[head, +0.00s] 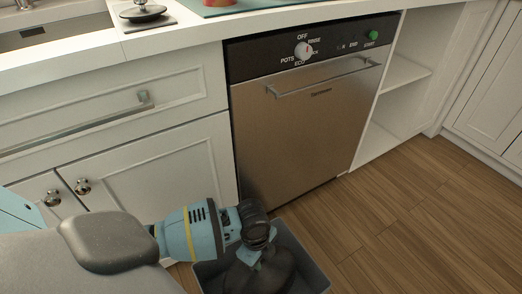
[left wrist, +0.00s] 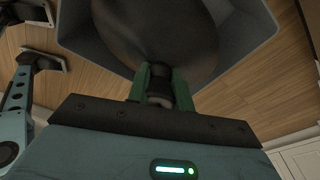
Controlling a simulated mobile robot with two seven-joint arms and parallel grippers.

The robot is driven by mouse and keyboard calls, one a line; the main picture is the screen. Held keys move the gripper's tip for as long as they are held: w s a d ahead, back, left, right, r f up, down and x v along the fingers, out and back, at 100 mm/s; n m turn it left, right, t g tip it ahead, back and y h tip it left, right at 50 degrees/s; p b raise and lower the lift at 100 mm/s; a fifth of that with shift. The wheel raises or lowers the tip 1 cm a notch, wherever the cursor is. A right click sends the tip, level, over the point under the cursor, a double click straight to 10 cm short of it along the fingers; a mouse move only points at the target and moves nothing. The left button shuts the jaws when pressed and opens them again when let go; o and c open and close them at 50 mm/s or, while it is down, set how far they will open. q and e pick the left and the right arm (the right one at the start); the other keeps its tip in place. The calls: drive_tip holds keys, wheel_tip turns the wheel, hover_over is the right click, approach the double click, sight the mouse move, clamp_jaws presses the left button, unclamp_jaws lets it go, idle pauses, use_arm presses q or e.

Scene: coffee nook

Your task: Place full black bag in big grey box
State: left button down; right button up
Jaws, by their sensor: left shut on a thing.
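The full black bag (head: 262,276) hangs from my left gripper (head: 262,245), in or just above the opening of the big grey box (head: 312,270). In the left wrist view the two green fingers of my left gripper (left wrist: 158,82) are shut on the gathered neck of the bag (left wrist: 150,35). The bag bulges beyond the fingers, within the outline of the grey box (left wrist: 90,45). I cannot tell whether the bag touches the box floor. My right gripper does not show.
The box stands on the wooden floor (head: 390,215) in front of a steel dishwasher (head: 305,125). White cabinets (head: 150,180) stand to the left, and open shelves (head: 400,72) to the right. The floor right of the box is clear.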

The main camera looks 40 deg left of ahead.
sight(260, 274)
use_arm(q)
wheel_tip(260, 274, down, 4)
drive_tip(key=shift+f+b, duration=0.25)
drive_tip(key=shift+b, duration=0.8)
drive_tip(key=shift+f, duration=0.15)
drive_tip(key=c, duration=1.2)
unclamp_jaws()
drive_tip(key=shift+f, duration=0.1)
drive_tip(key=shift+c, duration=0.2)
